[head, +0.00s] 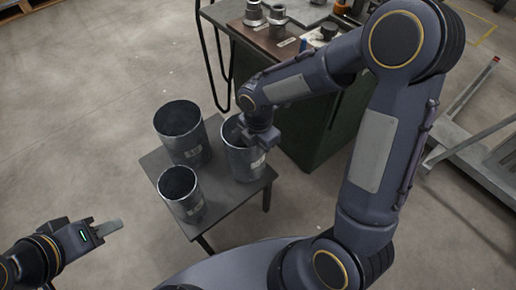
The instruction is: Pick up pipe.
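Three dark grey metal pipes stand upright on a small dark table (226,203). One pipe (183,133) is at the back left, one (182,195) at the front left, and one (241,160) at the right. My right gripper (249,139) is at the top rim of the right pipe, with its fingers pointing down there. The wrist hides the fingertips, so I cannot tell whether they grip the wall. My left gripper (112,227) is low at the left, away from the table and pipes, its fingers seen from the side.
A green workbench (325,139) with metal fittings (277,14) on its top stands behind the small table. A black cable (215,60) hangs at its left side. A grey metal cart (470,155) is at the right.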

